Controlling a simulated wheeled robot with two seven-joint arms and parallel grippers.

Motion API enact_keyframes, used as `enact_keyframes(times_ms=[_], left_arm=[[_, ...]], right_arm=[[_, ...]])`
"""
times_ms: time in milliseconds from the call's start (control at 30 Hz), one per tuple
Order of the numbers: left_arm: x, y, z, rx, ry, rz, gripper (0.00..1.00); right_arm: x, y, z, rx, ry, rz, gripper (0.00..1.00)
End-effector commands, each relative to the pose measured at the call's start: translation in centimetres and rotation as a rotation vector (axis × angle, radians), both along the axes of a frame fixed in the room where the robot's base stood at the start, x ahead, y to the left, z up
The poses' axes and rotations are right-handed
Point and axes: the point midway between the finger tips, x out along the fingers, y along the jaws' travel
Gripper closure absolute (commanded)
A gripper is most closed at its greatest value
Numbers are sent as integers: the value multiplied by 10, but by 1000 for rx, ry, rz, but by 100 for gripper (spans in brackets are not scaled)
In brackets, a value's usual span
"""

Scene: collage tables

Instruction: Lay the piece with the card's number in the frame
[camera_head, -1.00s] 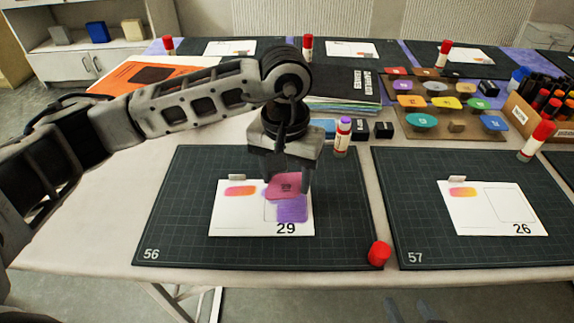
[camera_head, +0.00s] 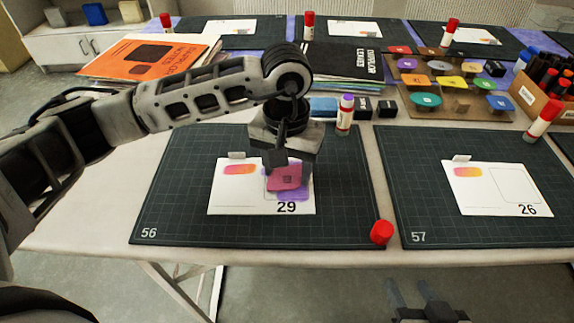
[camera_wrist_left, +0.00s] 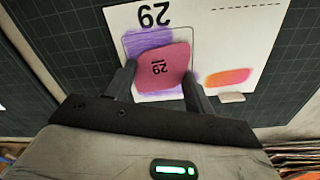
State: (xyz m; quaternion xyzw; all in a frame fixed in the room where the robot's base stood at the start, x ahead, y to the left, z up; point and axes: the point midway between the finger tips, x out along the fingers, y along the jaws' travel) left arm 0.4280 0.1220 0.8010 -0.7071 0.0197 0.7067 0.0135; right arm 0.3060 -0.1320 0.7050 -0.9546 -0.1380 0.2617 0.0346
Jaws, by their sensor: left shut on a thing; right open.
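My left gripper (camera_head: 288,163) is shut on a pink rounded piece (camera_head: 287,178) marked 29. It holds the piece low over the white card (camera_head: 233,200) numbered 29 on mat 56. In the left wrist view the piece (camera_wrist_left: 165,70) sits between the two fingers, over the thin frame outline (camera_wrist_left: 193,42) and a purple scribbled patch (camera_wrist_left: 143,44). The piece covers part of that patch; whether it touches the card I cannot tell. My right gripper (camera_head: 428,290) is open and empty at the bottom edge, off the table.
A red cap (camera_head: 381,232) lies at mat 56's front right corner. A glue stick (camera_head: 345,114) stands behind the mat. Card 26 (camera_head: 470,196) lies on mat 57 to the right. A board of coloured pieces (camera_head: 450,100) is at the back right.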

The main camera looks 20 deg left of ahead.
Motion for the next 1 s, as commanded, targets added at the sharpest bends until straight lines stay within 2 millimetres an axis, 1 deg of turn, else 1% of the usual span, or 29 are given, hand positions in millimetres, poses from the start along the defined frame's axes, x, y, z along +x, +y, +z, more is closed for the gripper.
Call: enact_keyframes(times_ms=[133, 400, 433, 500, 867, 1000], left_arm=[[0, 0, -1, 1, -1, 0, 55], [-1, 0, 0, 1, 1, 0, 55], [-1, 0, 0, 1, 1, 0, 38], [-1, 0, 0, 1, 0, 0, 21], [-1, 0, 0, 1, 0, 0, 21], [0, 0, 20, 0, -5, 0, 21]], right_arm=[[0, 0, -6, -1, 1, 1, 53], [-1, 0, -6, -1, 2, 2, 53], [-1, 0, -6, -1, 2, 2, 53], [-1, 0, -6, -1, 3, 2, 53], [-1, 0, -6, -3, 3, 2, 53], [-1, 0, -3, -5, -3, 3, 53]])
